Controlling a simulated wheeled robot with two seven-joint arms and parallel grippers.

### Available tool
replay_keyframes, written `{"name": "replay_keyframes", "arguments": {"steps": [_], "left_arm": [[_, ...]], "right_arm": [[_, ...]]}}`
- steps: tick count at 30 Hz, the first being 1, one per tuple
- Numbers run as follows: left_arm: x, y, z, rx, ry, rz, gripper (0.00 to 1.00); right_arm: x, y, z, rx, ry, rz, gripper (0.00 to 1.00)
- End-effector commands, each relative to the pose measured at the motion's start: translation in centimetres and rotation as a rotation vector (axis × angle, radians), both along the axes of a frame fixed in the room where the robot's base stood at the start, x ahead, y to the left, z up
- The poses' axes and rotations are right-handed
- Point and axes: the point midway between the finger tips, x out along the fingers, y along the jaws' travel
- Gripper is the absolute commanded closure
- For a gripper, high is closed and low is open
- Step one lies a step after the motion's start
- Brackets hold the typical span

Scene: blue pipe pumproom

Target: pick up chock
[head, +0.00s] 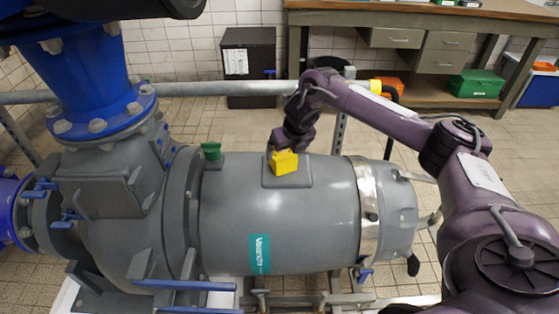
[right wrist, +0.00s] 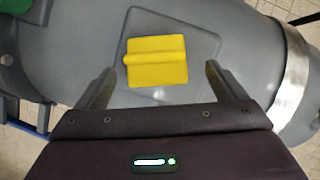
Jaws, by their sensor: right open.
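The yellow chock (head: 284,162) rests on a flat grey pad on top of the big grey motor housing. It also shows in the right wrist view (right wrist: 156,62), a yellow block with a raised rib. My right gripper (head: 283,150) is just above and behind the chock in the head view. In the right wrist view its two fingers (right wrist: 158,80) are spread wide, one to each side of the chock's near edge, with nothing between them touching it. My left gripper is not in view.
A green piece (head: 211,151) sits on the housing left of the chock. A grey rail (head: 220,90) runs behind the pump. A workbench (head: 420,12) with an orange box, a green box (head: 476,83) and a blue cooler stands at the back right.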

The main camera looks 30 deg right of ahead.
Motion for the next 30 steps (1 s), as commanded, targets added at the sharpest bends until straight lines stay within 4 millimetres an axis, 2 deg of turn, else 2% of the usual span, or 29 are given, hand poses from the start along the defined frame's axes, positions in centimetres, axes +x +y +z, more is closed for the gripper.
{"name": "replay_keyframes", "arguments": {"steps": [9,19,30], "left_arm": [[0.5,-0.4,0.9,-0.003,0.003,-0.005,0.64],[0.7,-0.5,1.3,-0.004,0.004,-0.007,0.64],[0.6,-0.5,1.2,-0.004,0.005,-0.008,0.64]], "right_arm": [[1.4,0.3,-4.3,0.003,0.001,-0.003,0.09],[1.7,0.2,-5.0,0.002,-0.001,-0.002,0.09],[1.7,0.2,-5.0,0.002,-0.001,-0.003,0.56]]}}
